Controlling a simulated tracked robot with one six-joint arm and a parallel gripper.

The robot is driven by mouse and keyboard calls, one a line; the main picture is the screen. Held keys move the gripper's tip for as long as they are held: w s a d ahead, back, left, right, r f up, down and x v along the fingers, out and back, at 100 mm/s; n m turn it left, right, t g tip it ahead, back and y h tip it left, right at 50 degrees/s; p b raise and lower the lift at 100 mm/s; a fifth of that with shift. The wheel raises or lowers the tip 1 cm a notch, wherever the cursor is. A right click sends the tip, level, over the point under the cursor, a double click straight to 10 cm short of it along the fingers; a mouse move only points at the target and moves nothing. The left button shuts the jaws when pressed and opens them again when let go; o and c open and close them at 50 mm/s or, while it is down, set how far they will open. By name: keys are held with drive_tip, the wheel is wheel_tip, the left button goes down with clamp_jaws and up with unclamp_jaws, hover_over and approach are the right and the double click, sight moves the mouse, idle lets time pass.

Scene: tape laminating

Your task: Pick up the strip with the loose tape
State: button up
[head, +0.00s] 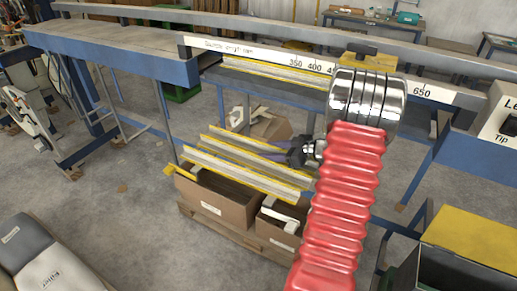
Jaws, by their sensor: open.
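Several long pale strips with yellow edges lie side by side across the cardboard boxes below the bench. The front strip (245,177) slants from upper left to lower right. A short yellow piece (171,169) sticks out near its left end; I cannot tell for sure whether it is loose tape. Another strip (240,150) lies just behind. My gripper (272,151) is dark and shows left of my red arm, over or beside the rear strips. It is open, with nothing visibly held. My arm hides the strips' right side. Another yellow-edged strip (270,70) lies up on the bench.
The cardboard boxes (213,205) stand on a pallet and hold white pieces. The blue bench with a numbered rail (215,45) runs behind and above the strips. A yellow-topped bin (470,235) is at right. The floor (110,215) at left is mostly clear.

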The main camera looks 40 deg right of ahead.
drive_tip(key=c, duration=1.2)
drive_tip(key=shift+o, duration=0.2)
drive_tip(key=shift+r, duration=0.1)
drive_tip(key=shift+r, duration=0.85)
drive_tip(key=shift+s+r, duration=0.1)
drive_tip(key=shift+r, duration=0.8)
drive_tip(key=s+d, duration=0.3)
drive_tip(key=s, duration=0.5)
drive_tip(key=s+d, duration=0.3)
drive_tip(key=s, duration=0.5)
drive_tip(key=shift+s+d, duration=0.15)
drive_tip(key=shift+s, duration=0.2)
drive_tip(key=shift+f, duration=0.1)
